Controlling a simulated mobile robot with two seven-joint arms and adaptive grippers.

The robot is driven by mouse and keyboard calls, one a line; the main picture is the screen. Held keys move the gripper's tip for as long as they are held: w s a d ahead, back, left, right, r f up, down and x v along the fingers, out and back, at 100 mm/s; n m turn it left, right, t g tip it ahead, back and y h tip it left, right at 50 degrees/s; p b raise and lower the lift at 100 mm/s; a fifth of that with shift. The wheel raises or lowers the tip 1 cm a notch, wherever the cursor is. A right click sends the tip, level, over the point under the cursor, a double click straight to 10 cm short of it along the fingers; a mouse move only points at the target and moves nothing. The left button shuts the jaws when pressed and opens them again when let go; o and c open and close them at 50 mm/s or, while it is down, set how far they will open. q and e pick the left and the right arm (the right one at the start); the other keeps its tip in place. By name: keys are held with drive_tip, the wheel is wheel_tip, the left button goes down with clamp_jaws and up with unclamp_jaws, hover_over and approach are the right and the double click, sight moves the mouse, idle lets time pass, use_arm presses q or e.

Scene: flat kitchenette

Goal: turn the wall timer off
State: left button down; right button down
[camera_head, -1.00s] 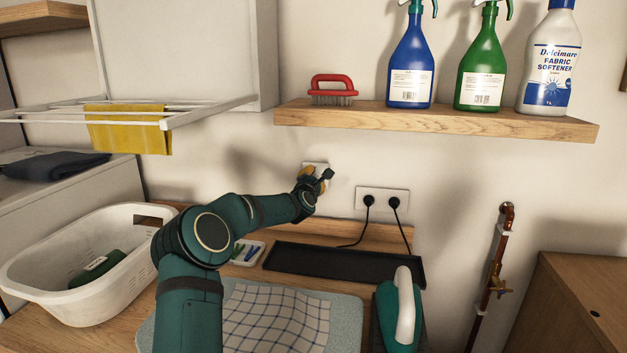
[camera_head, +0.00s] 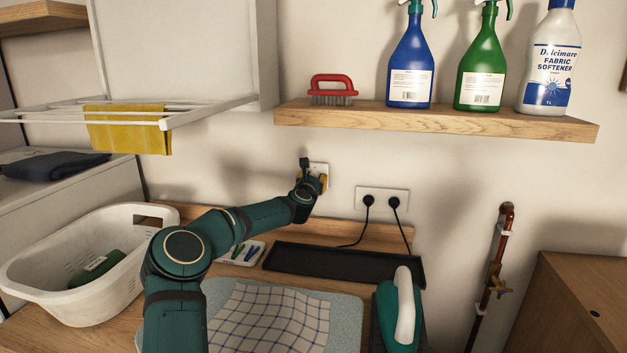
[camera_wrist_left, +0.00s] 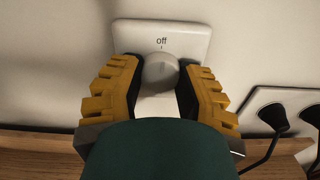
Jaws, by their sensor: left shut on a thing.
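The wall timer (camera_wrist_left: 195,36) is a white plate on the wall with a round white knob (camera_wrist_left: 160,72) and the word "off" printed above it. In the left wrist view a small mark sits under the word, at the top of the knob. My left gripper (camera_wrist_left: 160,84) has its yellow-padded fingers shut on the knob, one on each side. In the head view my left gripper (camera_head: 312,184) is at the wall and hides most of the timer (camera_head: 319,168). My right gripper is in neither view.
A double socket (camera_head: 382,198) with two black plugs is to the right of the timer. Below are a black tray (camera_head: 345,265), an iron (camera_head: 402,310), a checked cloth (camera_head: 270,320) and a white basket (camera_head: 75,305). A wooden shelf (camera_head: 440,120) with bottles is above.

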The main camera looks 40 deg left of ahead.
use_arm(q)
drive_tip(key=shift+a+r+n, duration=0.1)
drive_tip(key=shift+r+n, duration=0.15)
drive_tip(key=shift+n, duration=0.45)
drive_tip(key=shift+c, duration=2.3)
unclamp_jaws()
drive_tip(key=shift+f, duration=0.15)
drive_tip(key=v, duration=1.2)
